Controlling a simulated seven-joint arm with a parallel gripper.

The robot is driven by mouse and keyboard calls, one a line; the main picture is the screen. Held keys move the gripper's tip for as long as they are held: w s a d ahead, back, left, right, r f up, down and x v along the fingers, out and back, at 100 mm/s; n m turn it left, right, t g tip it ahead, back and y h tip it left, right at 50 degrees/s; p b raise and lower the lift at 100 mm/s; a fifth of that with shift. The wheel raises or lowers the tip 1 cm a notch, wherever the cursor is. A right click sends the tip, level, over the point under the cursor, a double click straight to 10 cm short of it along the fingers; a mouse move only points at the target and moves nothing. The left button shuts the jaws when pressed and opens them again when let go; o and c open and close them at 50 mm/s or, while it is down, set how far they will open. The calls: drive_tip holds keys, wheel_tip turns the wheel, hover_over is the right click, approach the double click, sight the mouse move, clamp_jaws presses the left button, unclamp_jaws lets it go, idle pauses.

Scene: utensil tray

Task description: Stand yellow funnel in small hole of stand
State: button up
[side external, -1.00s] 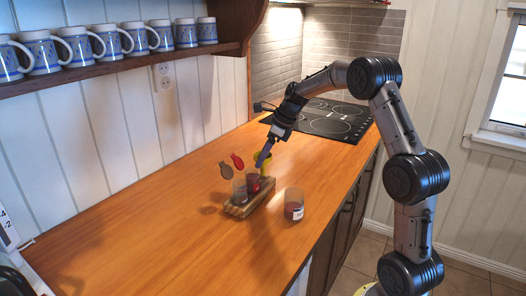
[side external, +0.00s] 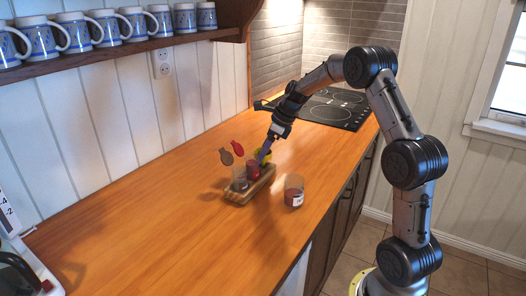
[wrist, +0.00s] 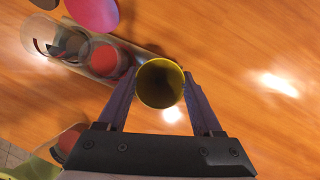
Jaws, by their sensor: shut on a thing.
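The yellow funnel (side external: 266,154) is held in my gripper (side external: 262,157), at the far right end of the wooden stand (side external: 237,198) in the side view. In the wrist view the funnel (wrist: 160,83) shows its round open mouth between the two fingers (wrist: 163,100). The stand carries a clear glass (side external: 240,179) at its near end and a red-filled glass (side external: 253,170) beside it. The funnel's lower end and the small hole are hidden, so I cannot tell whether the funnel touches the stand.
A loose glass with red contents and a white label (side external: 294,190) stands right of the stand. A red paddle-shaped utensil (side external: 237,148) and a brown one (side external: 226,157) rise behind the stand.

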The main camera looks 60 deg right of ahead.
drive_tip(key=o, duration=1.4)
drive_tip(key=shift+c, duration=0.2)
drive_tip(key=v, duration=1.4)
